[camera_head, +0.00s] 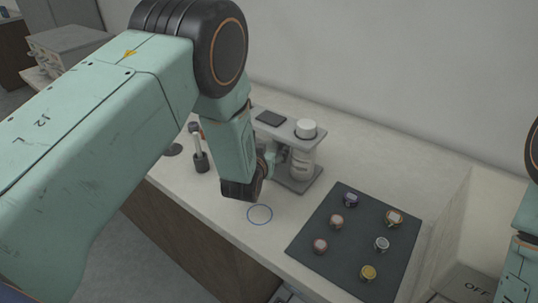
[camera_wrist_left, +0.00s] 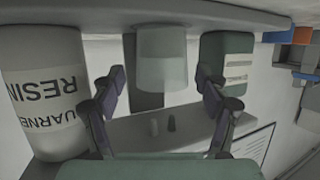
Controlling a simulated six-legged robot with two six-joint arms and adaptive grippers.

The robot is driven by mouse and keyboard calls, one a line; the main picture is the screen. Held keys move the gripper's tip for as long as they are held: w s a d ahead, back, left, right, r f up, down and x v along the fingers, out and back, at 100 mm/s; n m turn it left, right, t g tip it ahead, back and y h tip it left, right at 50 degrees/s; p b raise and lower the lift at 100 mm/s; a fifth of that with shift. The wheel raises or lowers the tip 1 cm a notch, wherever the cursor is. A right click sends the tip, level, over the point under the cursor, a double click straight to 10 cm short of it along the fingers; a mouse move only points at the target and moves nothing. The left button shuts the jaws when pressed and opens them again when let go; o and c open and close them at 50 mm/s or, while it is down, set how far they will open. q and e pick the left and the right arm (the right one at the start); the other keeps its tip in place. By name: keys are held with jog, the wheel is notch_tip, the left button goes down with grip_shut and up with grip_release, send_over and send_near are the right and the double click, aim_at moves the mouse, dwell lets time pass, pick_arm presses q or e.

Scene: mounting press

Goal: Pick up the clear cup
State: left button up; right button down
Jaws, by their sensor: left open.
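The clear cup (camera_wrist_left: 162,50) shows in the left wrist view as a pale, translucent, slightly tapered shape. My left gripper (camera_wrist_left: 159,80) is open, with one fingertip on each side of the cup's near part and gaps between. Whether the cup lies fully between the fingers is hard to tell. In the head view, my left gripper (camera_head: 269,160) is at the grey stand (camera_head: 293,181), partly hidden behind my own wrist. I cannot make out the cup clearly there. My right arm shows at the right edge, but its gripper is out of view.
A resin bottle (camera_wrist_left: 45,100) stands close beside the left finger in the wrist view; a green block (camera_wrist_left: 228,55) is on the other side. A dark mat (camera_head: 340,251) holds several small round pieces. A dark-based tool (camera_head: 200,160) stands left.

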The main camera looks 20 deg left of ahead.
pick_arm(q)
jog(key=shift+w+f, duration=0.2)
jog(key=shift+w, duration=0.45)
jog(key=shift+s+a+r, duration=0.2)
jog(key=shift+s, duration=0.05)
jog(key=shift+w+d+f, duration=0.15)
jog(key=shift+w+f, duration=0.15)
jog(key=shift+w, duration=0.1)
jog(key=c, duration=0.4)
jog(key=shift+s+r, duration=0.25)
jog(key=shift+s, duration=0.1)
jog(key=c, duration=0.6)
jog(key=shift+w+f, duration=0.15)
jog(key=shift+w, duration=0.1)
jog(key=shift+c, duration=1.3)
